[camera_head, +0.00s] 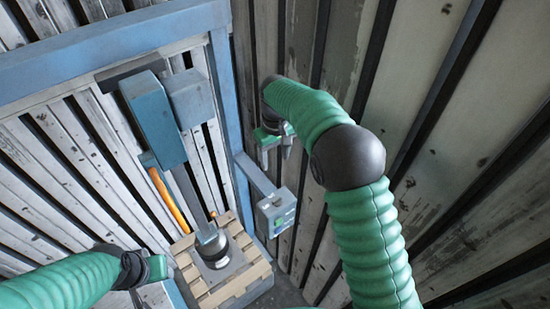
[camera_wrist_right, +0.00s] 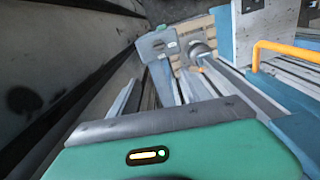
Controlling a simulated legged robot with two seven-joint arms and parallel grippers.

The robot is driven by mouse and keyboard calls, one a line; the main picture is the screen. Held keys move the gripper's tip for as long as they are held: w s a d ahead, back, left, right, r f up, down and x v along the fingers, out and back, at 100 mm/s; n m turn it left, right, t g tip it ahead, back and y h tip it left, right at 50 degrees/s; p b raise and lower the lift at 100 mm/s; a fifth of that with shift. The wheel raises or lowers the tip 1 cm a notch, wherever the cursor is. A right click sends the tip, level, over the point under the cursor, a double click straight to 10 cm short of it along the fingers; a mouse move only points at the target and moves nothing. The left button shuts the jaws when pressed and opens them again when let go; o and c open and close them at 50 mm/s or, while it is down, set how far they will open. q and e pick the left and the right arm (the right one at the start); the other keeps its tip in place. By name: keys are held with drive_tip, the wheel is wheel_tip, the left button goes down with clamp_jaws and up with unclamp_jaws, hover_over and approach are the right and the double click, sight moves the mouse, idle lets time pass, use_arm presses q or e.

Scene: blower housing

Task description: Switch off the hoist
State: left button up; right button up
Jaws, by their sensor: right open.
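The hoist (camera_head: 150,118) is a blue-grey housing with a long post, in front of the slatted wall left of centre. A small grey control box (camera_head: 277,212) with a green patch sits at the end of a blue bracket, right of the hoist. It also shows in the right wrist view (camera_wrist_right: 158,44), with small light marks on its face. My right gripper (camera_head: 275,158) is open and empty, above the control box and apart from it. My left gripper (camera_head: 140,290) is at the lower left, away from the box; its fingers are mostly hidden.
A wooden pallet (camera_head: 250,277) carries the hoist's round base. An orange bar (camera_head: 168,200) runs beside the post. A blue frame post (camera_head: 228,110) stands between hoist and right wall. The plank wall (camera_head: 430,75) is close to my right arm.

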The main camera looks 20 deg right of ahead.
wheel_tip(320, 180, up, 17)
drive_tip(key=b, duration=0.2)
drive_tip(key=shift+b, duration=0.4)
drive_tip(key=shift+s+f, duration=0.1)
